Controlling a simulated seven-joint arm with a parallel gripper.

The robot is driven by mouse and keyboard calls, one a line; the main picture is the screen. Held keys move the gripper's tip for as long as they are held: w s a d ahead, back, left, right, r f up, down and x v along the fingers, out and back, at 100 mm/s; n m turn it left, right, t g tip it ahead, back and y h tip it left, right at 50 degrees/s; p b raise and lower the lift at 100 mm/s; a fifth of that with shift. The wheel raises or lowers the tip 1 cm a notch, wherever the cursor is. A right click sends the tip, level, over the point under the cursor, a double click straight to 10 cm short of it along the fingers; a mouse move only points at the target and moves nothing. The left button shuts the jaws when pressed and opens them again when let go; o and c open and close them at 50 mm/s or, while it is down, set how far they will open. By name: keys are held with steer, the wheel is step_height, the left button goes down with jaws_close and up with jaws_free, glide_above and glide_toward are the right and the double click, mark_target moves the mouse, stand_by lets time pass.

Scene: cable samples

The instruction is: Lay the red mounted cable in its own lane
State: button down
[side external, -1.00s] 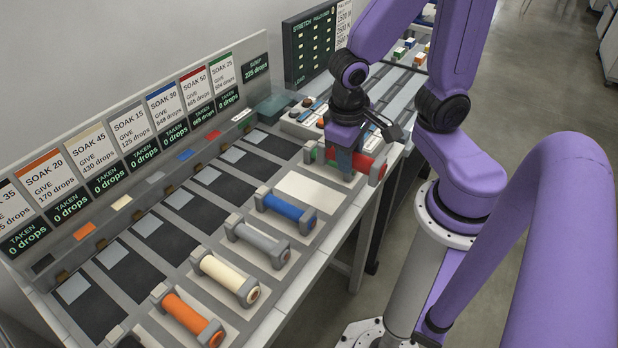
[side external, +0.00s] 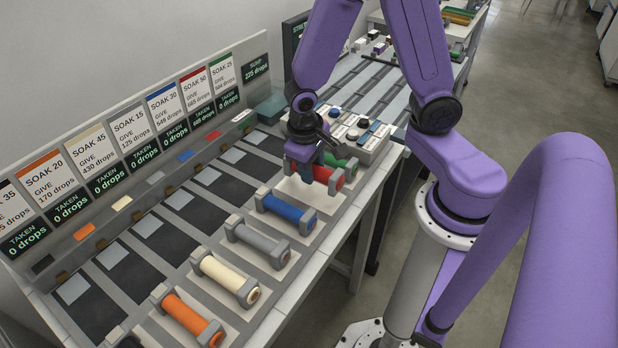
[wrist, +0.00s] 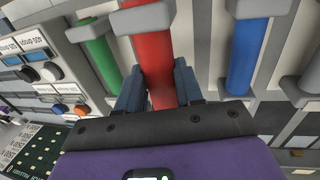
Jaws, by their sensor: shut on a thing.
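The red mounted cable (side external: 326,174) is held in my gripper (side external: 311,165), over the bench between the blue and green cables. In the wrist view my gripper's two fingers (wrist: 158,88) close on both sides of the red cable (wrist: 150,50). The blue cable (side external: 287,207) lies on the near side and the green cable (side external: 343,163) on the far side.
Grey (side external: 258,243), cream (side external: 222,273) and orange (side external: 186,320) cables lie in nearer lanes. Dark soak slots (side external: 201,212) and a sign panel (side external: 130,135) stand to the left. A button box (side external: 362,135) sits beyond the green cable.

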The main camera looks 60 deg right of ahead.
steer(key=shift+w+f, duration=0.25)
steer(key=shift+f, duration=0.05)
steer(key=shift+w+f, duration=0.1)
steer(key=shift+f, duration=1.55)
steer(key=shift+f, duration=0.1)
steer(key=c, duration=0.7)
jaws_free()
steer(key=shift+c, duration=0.2)
steer(key=shift+a+r, duration=1.3)
steer(key=shift+r, duration=4.9)
steer(key=s+r+n+y, duration=0.2)
steer(key=s+r+n, duration=0.2)
steer(key=s+n, duration=0.8)
steer(key=s, duration=0.3)
steer(key=shift+s+a+n+y, duration=0.15)
steer(key=shift+a+n+y, duration=0.05)
steer(key=shift+n+y, duration=0.1)
